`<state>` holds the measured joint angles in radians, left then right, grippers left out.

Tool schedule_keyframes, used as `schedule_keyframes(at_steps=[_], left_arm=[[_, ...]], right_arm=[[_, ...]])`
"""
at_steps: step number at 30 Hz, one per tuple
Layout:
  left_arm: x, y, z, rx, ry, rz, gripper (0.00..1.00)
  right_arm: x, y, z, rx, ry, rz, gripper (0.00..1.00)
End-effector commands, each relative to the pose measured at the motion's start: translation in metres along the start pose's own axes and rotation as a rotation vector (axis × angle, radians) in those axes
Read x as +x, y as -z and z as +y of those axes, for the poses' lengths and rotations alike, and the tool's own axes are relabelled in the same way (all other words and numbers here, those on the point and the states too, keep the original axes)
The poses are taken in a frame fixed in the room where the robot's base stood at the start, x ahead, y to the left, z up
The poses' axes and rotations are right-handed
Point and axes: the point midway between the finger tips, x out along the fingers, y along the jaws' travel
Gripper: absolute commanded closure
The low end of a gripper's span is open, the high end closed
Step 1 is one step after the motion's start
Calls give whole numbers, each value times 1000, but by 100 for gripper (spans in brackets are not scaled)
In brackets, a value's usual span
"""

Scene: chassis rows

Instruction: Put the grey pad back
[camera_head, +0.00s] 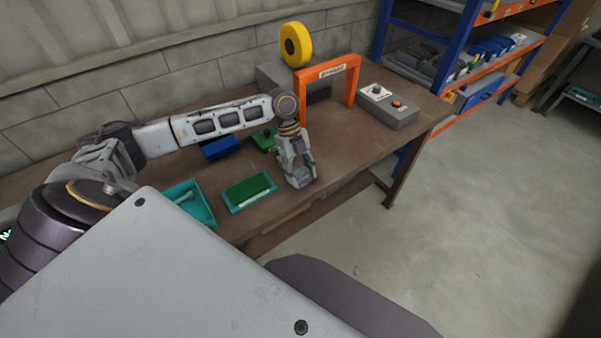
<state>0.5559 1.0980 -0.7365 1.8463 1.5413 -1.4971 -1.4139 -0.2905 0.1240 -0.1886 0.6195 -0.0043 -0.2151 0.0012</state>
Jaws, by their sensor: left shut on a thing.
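My left gripper (297,164) points down over the front part of the brown workbench (270,221), right of the teal tray that holds a green board. It is shut on a small grey piece (301,182), which looks like the grey pad. The fingers hide part of this piece, and I cannot tell whether it touches the bench. My right gripper is not in view.
The teal tray with the green board (249,188) and another teal tray (203,213) stand left of the gripper. A blue bin (220,148), a green item (263,139), an orange frame (301,97) and a grey control box (389,111) stand behind. Bare bench lies to the right.

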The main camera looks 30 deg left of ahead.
Motion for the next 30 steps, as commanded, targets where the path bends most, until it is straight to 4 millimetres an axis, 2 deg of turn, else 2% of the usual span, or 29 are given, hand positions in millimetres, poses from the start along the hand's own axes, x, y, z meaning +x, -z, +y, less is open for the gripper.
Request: schedule_keyframes(at_steps=[2, 3, 7, 21, 30], left_arm=[[1, 0, 0, 0, 0, 1, 73], [1, 0, 0, 0, 0, 0, 47], [1, 0, 0, 0, 0, 0, 30], [-1, 0, 0, 0, 0, -1, 29], [-29, 0, 0, 0, 2, -1, 29]], right_arm=[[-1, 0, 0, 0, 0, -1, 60], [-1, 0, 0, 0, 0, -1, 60], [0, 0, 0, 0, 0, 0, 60], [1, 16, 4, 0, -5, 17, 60], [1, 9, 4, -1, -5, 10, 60]])
